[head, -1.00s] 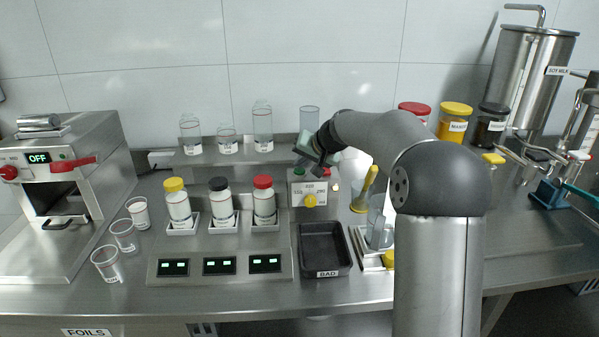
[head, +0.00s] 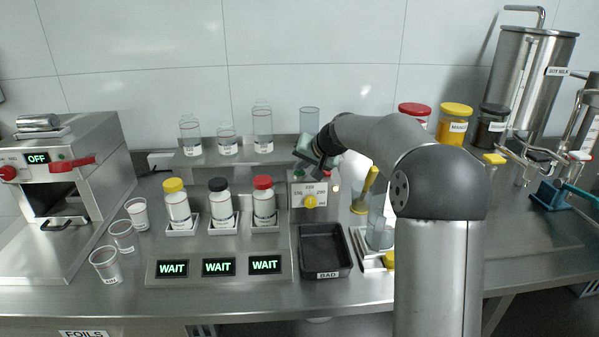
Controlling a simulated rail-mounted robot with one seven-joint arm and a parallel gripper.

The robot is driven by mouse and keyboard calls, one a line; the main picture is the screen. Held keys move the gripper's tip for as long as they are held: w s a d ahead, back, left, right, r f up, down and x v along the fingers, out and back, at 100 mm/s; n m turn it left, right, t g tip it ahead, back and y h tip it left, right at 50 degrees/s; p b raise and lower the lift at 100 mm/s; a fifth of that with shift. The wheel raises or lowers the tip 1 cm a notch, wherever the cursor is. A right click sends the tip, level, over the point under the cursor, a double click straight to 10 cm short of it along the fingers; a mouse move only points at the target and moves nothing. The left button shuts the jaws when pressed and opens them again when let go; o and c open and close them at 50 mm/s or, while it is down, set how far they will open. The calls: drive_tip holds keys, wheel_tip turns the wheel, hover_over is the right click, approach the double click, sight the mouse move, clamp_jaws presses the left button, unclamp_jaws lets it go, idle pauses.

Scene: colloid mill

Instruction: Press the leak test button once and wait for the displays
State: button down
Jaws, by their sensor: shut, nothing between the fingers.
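The leak tester's three displays all read WAIT in green: the left display (head: 172,269), the middle display (head: 218,267) and the right display (head: 265,264). Behind them stand three bottles in white holders: a yellow-capped bottle (head: 177,205), a black-capped bottle (head: 221,203) and a red-capped bottle (head: 264,202). My gripper (head: 303,160) is shut and empty, just above the green button. Whether it touches the button cannot be told.
A black tray (head: 325,250) labelled BAD lies right of the displays. Clear cups (head: 105,264) stand at left beside a sealing machine (head: 65,195) showing OFF. Clear bottles (head: 263,130) stand on the rear shelf. A glass beaker (head: 380,225) is beside my arm.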

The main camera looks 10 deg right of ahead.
sight(302, 174)
idle(0.5)
drive_tip(key=shift+r+p, duration=0.55)
drive_tip(key=shift+r, duration=0.25)
drive_tip(key=shift+r+p, duration=1.8)
drive_tip(key=shift+r, duration=0.75)
drive_tip(key=shift+s, duration=0.1)
drive_tip(key=s+f+n+g+h, duration=0.1)
drive_tip(key=s+f, duration=0.3)
drive_tip(key=s, duration=1.1)
drive_tip(key=s+a+f+n+g+h, duration=0.1)
drive_tip(key=s+f+g, duration=0.3)
drive_tip(key=s, duration=1.1)
drive_tip(key=s+f+n+g+h, duration=0.1)
drive_tip(key=s+f, duration=0.4)
drive_tip(key=s, duration=1.1)
drive_tip(key=shift+a+f+g+h, duration=0.3)
drive_tip(key=shift+g+h, duration=0.4)
drive_tip(key=shift+g, duration=0.1)
